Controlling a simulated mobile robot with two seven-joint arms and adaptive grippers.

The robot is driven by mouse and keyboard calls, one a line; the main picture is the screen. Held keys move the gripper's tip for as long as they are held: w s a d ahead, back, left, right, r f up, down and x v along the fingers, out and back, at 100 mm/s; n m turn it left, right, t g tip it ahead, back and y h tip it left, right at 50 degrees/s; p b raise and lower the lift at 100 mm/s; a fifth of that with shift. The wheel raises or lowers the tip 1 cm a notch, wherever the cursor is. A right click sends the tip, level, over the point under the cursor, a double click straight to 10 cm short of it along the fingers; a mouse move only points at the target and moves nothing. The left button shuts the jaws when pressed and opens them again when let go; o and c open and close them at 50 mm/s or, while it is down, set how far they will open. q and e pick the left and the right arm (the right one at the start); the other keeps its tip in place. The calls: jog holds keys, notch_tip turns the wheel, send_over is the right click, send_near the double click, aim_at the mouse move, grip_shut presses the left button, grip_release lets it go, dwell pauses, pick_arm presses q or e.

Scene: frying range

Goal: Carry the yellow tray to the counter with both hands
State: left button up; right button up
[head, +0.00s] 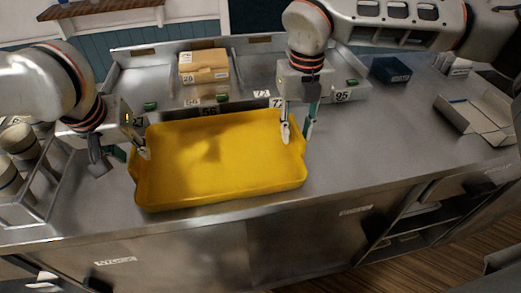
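The yellow tray (220,185) is empty and lies on the steel counter (395,130), near its front edge. My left gripper (132,153) is at the tray's left end, one finger inside the wall and the other outside it. My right gripper (297,134) is at the right end, with its fingers likewise on either side of the wall. Both grippers look open, with gaps between their fingers. Whether any finger touches the tray is hard to tell.
Behind the tray are steel bins with a cardboard box (203,66) and number labels. A dark blue box (390,70) and an open cardboard tray (480,115) stand at right. A rack with cups (20,140) is at left. Counter right of the tray is clear.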

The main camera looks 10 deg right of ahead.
pick_arm(q)
jog(key=v, duration=0.9)
pick_arm(e)
jog(key=shift+r, duration=0.1)
pick_arm(q)
jog(key=shift+r, duration=0.1)
pick_arm(e)
notch_tip(320, 180, up, 12)
jog(key=shift+s, duration=0.1)
